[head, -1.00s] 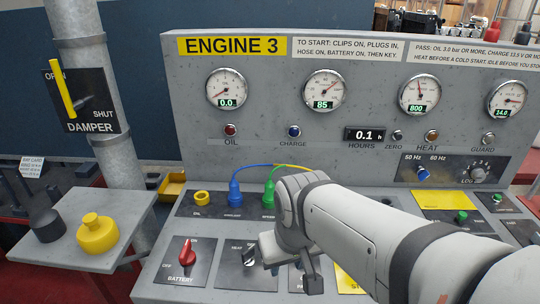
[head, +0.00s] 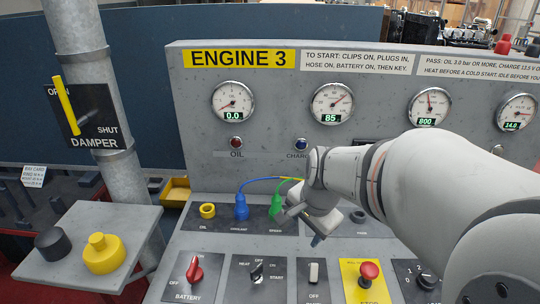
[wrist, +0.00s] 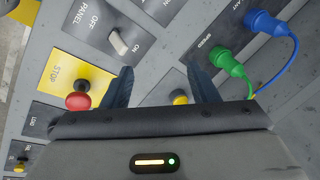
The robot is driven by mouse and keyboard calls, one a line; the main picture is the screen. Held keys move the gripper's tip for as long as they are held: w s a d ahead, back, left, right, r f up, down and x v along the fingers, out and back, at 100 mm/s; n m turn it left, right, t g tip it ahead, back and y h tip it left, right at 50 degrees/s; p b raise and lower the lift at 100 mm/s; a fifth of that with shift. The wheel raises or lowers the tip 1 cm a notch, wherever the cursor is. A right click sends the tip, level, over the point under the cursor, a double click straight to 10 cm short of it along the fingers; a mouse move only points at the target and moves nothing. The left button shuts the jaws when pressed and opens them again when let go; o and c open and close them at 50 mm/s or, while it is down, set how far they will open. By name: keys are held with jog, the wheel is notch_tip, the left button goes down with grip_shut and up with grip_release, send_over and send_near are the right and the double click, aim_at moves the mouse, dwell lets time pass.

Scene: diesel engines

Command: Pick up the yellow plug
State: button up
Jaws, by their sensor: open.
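A small yellow plug (wrist: 180,97) shows in the wrist view, partly hidden by my gripper's body. It sits on the panel between my two dark fingers, nearer the right one. My gripper (wrist: 160,85) is open, and nothing is held. In the head view my gripper (head: 314,236) points down over the panel, right of the green plug (head: 276,206), and the yellow plug cannot be made out there. A yellow ring-shaped socket (head: 207,211) marked OIL looks empty.
A blue plug (head: 241,207) stands beside the green one; both have cables, also seen in the wrist view. A red stop button (head: 370,271) and switches lie close by. A yellow knobbed cap (head: 103,254) and a black one (head: 52,244) rest on the side shelf (head: 135,222).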

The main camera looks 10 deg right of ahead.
jog(key=w+d+f+m+t+p, duration=0.1)
jog(key=w+d+f+m+p, duration=0.15)
jog(key=w+d+m, duration=0.7)
jog(key=w+d+f+m+p, duration=0.1)
jog(key=w+d+m+p, duration=0.3)
jog(key=m, duration=1.1)
jog(key=shift+n, duration=0.25)
jog(key=x, duration=0.3)
jog(key=b+x, duration=0.1)
jog(key=x, duration=0.3)
jog(key=shift+w+r, duration=0.1)
jog(key=shift+w, duration=0.3)
jog(key=c, duration=1.1)
jog(key=shift+r, duration=0.1)
